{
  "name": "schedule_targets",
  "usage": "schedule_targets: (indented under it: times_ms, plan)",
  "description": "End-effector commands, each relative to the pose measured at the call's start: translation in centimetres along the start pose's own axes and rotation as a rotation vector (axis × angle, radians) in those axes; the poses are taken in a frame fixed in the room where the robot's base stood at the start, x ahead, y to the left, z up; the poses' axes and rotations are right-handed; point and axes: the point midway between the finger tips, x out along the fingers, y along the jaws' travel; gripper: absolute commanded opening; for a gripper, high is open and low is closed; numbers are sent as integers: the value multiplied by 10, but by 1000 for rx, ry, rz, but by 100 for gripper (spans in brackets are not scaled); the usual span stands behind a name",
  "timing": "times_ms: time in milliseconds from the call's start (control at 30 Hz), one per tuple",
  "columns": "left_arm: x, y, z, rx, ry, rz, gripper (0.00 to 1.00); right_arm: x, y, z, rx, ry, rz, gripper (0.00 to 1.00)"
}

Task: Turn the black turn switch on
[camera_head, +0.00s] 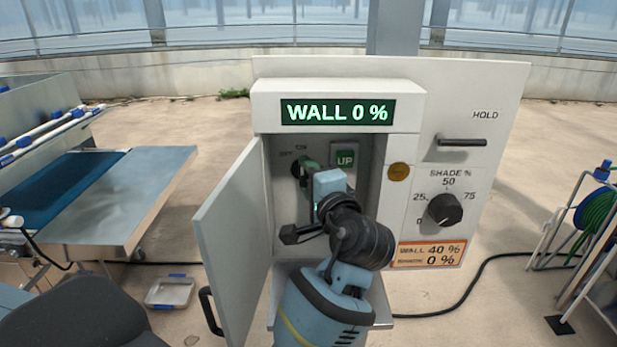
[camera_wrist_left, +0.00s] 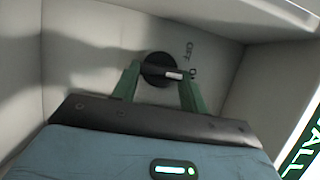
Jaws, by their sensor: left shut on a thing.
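The black turn switch (camera_head: 295,169) is on the back wall inside the open control box, with small OFF and ON labels above it. In the left wrist view, the round black switch (camera_wrist_left: 154,66) sits between the two green fingers of my left gripper (camera_wrist_left: 158,78). My left gripper (camera_head: 303,173) reaches into the box from below and is shut on the switch. The switch's white mark points right in the wrist view, towards the lower label beside a fingertip; part of that label is hidden. My right gripper is not in view.
The box door (camera_head: 232,235) hangs open on the left. A display (camera_head: 338,112) reads WALL 0 %. A shade dial (camera_head: 445,209) and HOLD handle (camera_head: 462,142) are on the right panel.

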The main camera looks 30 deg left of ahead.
Motion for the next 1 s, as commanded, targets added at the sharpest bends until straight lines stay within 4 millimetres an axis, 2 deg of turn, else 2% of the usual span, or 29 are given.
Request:
schedule_targets:
  times_ms: [567, 600, 733, 1000]
  plan:
    - [0, -1, 0, 34, 1, -17, 21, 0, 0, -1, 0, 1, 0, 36]
    - [0, -1, 0, 34, 1, -17, 46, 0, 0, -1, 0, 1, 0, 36]
    - [0, 0, 0, 33, 1, -16, 63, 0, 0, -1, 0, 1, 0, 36]
    - [0, 0, 0, 32, 0, -14, 65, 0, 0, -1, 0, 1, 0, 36]
